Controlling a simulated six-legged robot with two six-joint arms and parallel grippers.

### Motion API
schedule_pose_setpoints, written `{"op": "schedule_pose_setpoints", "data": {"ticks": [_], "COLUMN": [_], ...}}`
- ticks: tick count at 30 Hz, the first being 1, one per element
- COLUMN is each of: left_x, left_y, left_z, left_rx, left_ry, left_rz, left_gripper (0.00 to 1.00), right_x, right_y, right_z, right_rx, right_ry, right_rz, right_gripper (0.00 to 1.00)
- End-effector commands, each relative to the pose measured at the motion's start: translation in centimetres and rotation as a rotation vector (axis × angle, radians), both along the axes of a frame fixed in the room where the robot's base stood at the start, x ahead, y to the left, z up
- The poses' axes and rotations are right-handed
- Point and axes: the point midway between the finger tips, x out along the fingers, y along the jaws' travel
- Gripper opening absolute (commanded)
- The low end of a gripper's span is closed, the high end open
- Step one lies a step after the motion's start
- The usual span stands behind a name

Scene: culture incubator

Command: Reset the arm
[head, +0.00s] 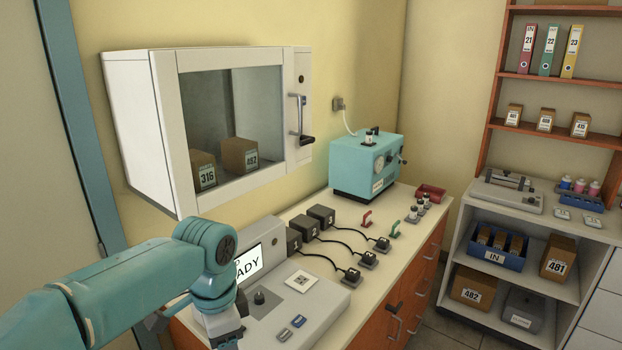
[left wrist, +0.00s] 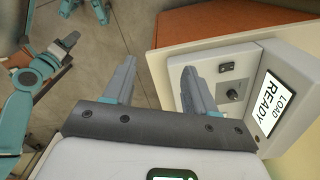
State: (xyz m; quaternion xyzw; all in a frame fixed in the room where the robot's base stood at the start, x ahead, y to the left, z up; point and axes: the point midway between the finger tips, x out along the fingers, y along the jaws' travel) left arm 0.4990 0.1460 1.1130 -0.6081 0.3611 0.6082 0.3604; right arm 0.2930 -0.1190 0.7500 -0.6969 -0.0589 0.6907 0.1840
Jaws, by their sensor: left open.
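My left arm (head: 130,285), teal, comes in from the left in the head view and ends in front of the bench device. Its gripper is not clearly seen there, since its lower end is cut off by the frame's bottom edge. In the left wrist view my left gripper (left wrist: 158,80) is open, with its two grey fingers apart and nothing between them. The fingers are over or beside the edge of the light grey device (left wrist: 190,65), whose screen (left wrist: 277,108) reads "LOAD READY".
A wall incubator (head: 180,130) with a closed glass door holds boxes 316 and 452. The bench carries the device (head: 318,310), several black blocks with cables, and a teal machine (head: 365,168). Shelves (head: 540,250) stand at right. Open floor (left wrist: 145,30) shows in the wrist view.

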Motion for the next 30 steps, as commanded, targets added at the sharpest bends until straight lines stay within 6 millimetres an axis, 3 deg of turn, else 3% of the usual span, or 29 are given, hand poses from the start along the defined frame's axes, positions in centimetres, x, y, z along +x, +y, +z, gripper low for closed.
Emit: {"op": "schedule_pose_setpoints", "data": {"ticks": [4,13,19,23,25,27,30], "left_x": [0.1,0.5,-1.5,-5.4,-8.6,-12.1,-16.3], "left_y": [0.0,-1.5,-2.5,-3.1,-3.3,-3.3,-3.1], "left_z": [-0.3,-10.1,-18.2,-25.4,-29.4,-32.4,-34.8], "left_rx": [-0.001,-0.091,-0.174,-0.245,-0.282,-0.308,-0.322], "left_ry": [0.003,0.033,0.071,0.118,0.148,0.171,0.187], "left_rz": [0.002,0.143,0.307,0.511,0.669,0.832,1.026], "left_gripper": [0.56,0.56,0.56,0.56,0.56,0.56,0.56], "right_x": [0.0,0.0,0.0,0.0,0.0,0.0,0.0], "right_y": [0.0,0.0,0.0,0.0,0.0,0.0,0.0], "right_z": [0.0,0.0,0.0,0.0,0.0,0.0,0.0], "right_rx": [0.0,0.0,0.0,0.0,0.0,0.0,0.0], "right_ry": [0.0,0.0,0.0,0.0,0.0,0.0,0.0], "right_rz": [0.0,0.0,0.0,0.0,0.0,0.0,0.0], "right_gripper": [0.43,0.43,0.43,0.43,0.43,0.43,0.43]}}
